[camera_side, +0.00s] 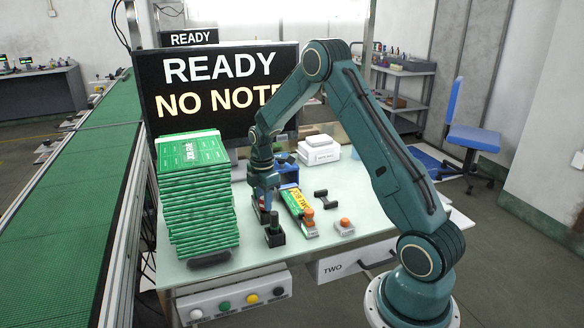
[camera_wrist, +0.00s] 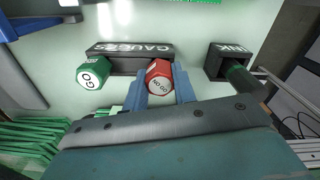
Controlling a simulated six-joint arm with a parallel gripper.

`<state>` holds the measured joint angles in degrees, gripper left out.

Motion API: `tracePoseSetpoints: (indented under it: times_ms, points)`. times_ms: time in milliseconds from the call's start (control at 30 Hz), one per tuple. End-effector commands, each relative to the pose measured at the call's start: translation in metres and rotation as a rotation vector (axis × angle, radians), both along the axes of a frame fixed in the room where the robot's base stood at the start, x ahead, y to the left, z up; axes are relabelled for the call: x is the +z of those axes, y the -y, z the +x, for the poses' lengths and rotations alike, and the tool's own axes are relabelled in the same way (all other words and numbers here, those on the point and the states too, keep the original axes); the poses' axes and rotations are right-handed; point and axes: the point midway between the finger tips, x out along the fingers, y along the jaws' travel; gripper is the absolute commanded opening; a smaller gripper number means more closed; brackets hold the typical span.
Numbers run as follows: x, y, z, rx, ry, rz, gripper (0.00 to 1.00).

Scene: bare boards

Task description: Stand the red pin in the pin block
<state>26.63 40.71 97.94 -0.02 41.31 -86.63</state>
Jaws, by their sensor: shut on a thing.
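The red pin (camera_wrist: 159,72), with a six-sided head marked "NO GO", is between the two blue fingers of my gripper (camera_wrist: 162,88) in the wrist view. The fingers are shut on it. A long dark block (camera_wrist: 128,51) with a lettered face lies just beyond it, partly behind the pin. A green pin (camera_wrist: 91,75) marked "GO" is at the block's left part. I cannot tell whether the red pin's lower end is in the block or above it. In the side view my gripper (camera_side: 263,198) points down low over the table, and the pin is mostly hidden.
A square dark box (camera_wrist: 216,62) with a dark green handle (camera_wrist: 240,76) stands right of the red pin. A tall stack of green boards (camera_side: 192,205) is left of my gripper. A green-yellow item (camera_side: 298,208) and an orange-topped button (camera_side: 344,224) lie to the right.

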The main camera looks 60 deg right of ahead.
Motion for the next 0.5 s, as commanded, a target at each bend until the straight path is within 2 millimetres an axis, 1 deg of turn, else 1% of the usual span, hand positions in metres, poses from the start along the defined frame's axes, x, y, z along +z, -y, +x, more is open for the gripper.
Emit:
tracePoseSetpoints:
  times_ms: [267,300,367,400,433,500]
  points:
    - [-0.0005,0.0,-0.0001,0.0,0.0,0.0,0.04]
    - [-0.0005,0.0,-0.0001,0.0,0.0,0.0,0.3]
    - [-0.0005,0.0,-0.0001,0.0,0.0,0.0,0.42]
    - [-0.0004,0.0,-0.0001,0.0,0.0,0.0,0.5]
    - [-0.0004,0.0,0.0,0.0,0.0,0.0,0.52]
    - [-0.0004,0.0,-0.0001,0.0,0.0,0.0,0.52]
